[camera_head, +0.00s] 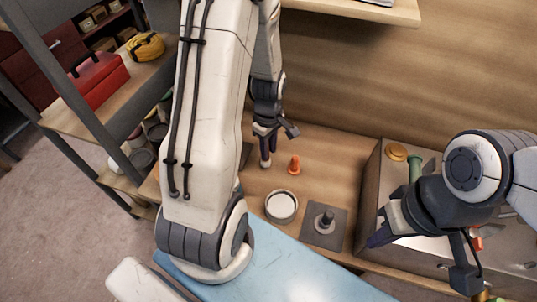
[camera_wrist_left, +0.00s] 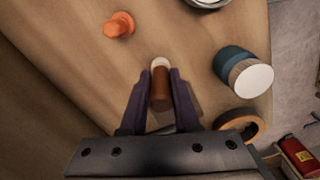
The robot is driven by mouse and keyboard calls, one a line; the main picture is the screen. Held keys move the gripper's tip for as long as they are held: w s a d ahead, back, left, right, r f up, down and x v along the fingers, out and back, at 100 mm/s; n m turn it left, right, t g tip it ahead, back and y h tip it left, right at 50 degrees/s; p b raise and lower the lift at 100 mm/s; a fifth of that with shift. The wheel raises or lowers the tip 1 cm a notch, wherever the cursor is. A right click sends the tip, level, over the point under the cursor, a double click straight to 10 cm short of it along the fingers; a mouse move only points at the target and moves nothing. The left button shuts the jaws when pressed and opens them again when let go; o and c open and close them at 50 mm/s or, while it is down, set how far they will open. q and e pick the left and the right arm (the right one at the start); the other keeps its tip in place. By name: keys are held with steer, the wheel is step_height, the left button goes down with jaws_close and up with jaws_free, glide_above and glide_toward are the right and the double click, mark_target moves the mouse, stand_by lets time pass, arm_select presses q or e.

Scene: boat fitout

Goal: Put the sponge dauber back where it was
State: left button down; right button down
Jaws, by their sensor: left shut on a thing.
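My left gripper (camera_head: 268,138) is shut on the sponge dauber, low over the wooden bench behind the white tin. In the left wrist view the sponge dauber (camera_wrist_left: 160,88) shows as a brown handle with a pale tip, between the two dark fingers of the left gripper (camera_wrist_left: 158,92). In the head view its pale tip (camera_head: 265,163) points down at the bench; I cannot tell whether it touches. My right gripper (camera_head: 420,262) hangs at the right with its fingers spread, and nothing shows between them.
An orange cone-shaped piece (camera_head: 294,165) stands right of the dauber. A round white tin (camera_head: 281,206) and a dark square plate (camera_head: 334,237) with a peg are nearer. A grey box (camera_head: 367,200) is right. The wrist view shows a teal jar (camera_wrist_left: 235,62) and a brown ring (camera_wrist_left: 250,124).

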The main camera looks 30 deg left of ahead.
mark_target(269, 161)
arm_select(q)
step_height(269, 161, down, 3)
steer(key=shift+f, duration=0.15)
steer(key=shift+f, duration=0.15)
steer(key=c, duration=0.7)
jaws_free()
steer(key=shift+o, duration=0.2)
